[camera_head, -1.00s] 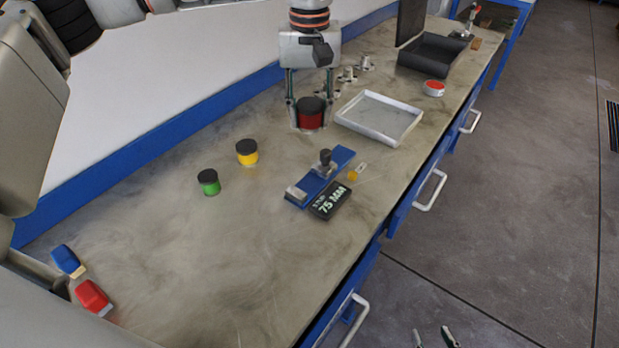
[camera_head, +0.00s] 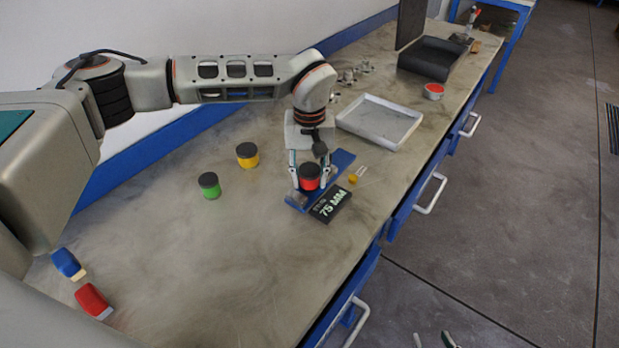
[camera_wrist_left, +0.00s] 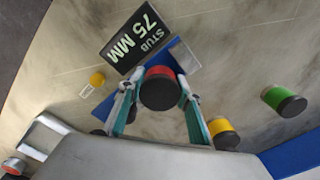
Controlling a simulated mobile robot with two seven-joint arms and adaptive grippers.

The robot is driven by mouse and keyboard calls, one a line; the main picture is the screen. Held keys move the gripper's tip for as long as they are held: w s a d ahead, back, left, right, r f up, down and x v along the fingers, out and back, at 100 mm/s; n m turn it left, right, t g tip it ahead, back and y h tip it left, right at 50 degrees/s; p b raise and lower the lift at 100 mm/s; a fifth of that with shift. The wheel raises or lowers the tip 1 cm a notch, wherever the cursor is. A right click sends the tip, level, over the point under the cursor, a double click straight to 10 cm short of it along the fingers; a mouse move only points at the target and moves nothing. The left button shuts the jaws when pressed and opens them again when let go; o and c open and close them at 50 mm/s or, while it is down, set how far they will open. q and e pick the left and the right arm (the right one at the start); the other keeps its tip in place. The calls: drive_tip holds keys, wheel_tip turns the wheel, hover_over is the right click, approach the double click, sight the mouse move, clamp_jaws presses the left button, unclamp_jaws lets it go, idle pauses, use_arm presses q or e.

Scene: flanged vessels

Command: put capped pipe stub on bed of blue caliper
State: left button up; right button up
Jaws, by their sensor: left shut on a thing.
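The capped pipe stub (camera_head: 309,178) is red with a black cap. My left gripper (camera_head: 308,185) is shut on it and holds it upright over the blue caliper (camera_head: 341,160). In the left wrist view the stub (camera_wrist_left: 160,90) sits between the fingertips of the left gripper (camera_wrist_left: 158,88), with the caliper's end block (camera_wrist_left: 184,57) beside it. The gripper and stub hide the middle of the caliper, so I cannot tell whether the stub touches its bed. My right gripper (camera_head: 432,341) shows only as fingertips at the bottom edge, apart from each other.
A black "STUB 75 MM" display (camera_head: 331,205) lies beside the caliper. A yellow stub (camera_head: 247,155) and a green stub (camera_head: 209,186) stand to the left. A white tray (camera_head: 352,130) lies behind.

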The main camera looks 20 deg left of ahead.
sight(310, 170)
use_arm(q)
drive_tip(key=shift+f, duration=0.45)
drive_tip(key=shift+f, duration=0.1)
drive_tip(key=o, duration=1.3)
drive_tip(key=shift+o, duration=0.2)
wheel_tip(310, 170, up, 12)
drive_tip(key=shift+r+b, duration=0.1)
drive_tip(key=shift+b, duration=0.2)
